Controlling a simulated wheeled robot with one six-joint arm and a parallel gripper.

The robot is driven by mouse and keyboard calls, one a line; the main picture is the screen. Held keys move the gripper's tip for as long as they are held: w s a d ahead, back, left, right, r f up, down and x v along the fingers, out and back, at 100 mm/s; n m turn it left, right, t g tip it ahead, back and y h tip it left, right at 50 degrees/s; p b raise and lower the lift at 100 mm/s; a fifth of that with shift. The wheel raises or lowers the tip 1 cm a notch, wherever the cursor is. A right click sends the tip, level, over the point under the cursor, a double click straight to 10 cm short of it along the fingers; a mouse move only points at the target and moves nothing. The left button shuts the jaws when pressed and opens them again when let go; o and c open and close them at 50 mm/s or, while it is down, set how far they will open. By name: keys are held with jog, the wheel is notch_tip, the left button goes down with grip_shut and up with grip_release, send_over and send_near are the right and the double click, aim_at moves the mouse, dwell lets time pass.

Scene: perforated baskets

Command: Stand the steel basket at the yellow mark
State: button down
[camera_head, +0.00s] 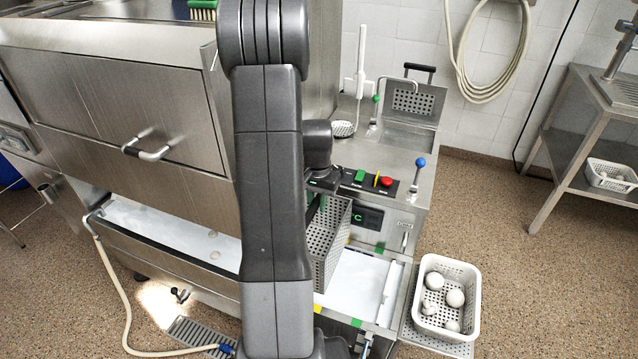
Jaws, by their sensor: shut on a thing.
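The perforated steel basket (329,238) is in the middle of the view, beside the front of the steel machine and over the left part of a pale shelf. My arm hides its left part. My gripper (315,206) is at the basket's top, shut on it, with its fingertips partly hidden by my arm. I cannot tell whether the basket's bottom touches the shelf. The yellow mark (318,308) is on the shelf's front edge, just right of my arm and nearer to me than the basket.
A green mark (357,322) is further right on the shelf edge. A white basket with several white round items (447,262) stands at the right. The machine's control panel (372,180) and blue-knobbed lever (420,163) rise behind the shelf.

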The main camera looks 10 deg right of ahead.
jog(key=shift+w+a+r, duration=0.15)
jog(key=shift+w+d+f+b, duration=0.2)
jog(key=shift+w+f+b, duration=0.1)
jog(key=shift+f, duration=0.1)
jog(key=f, duration=0.1)
jog(key=s+f, duration=0.1)
jog(key=a+f, duration=0.1)
jog(key=shift+s+f+b, duration=0.2)
jog(key=shift+s+b, duration=0.05)
jog(key=shift+b, duration=0.15)
jog(key=shift+f, duration=0.15)
dwell(0.5)
jog(key=shift+f, duration=0.1)
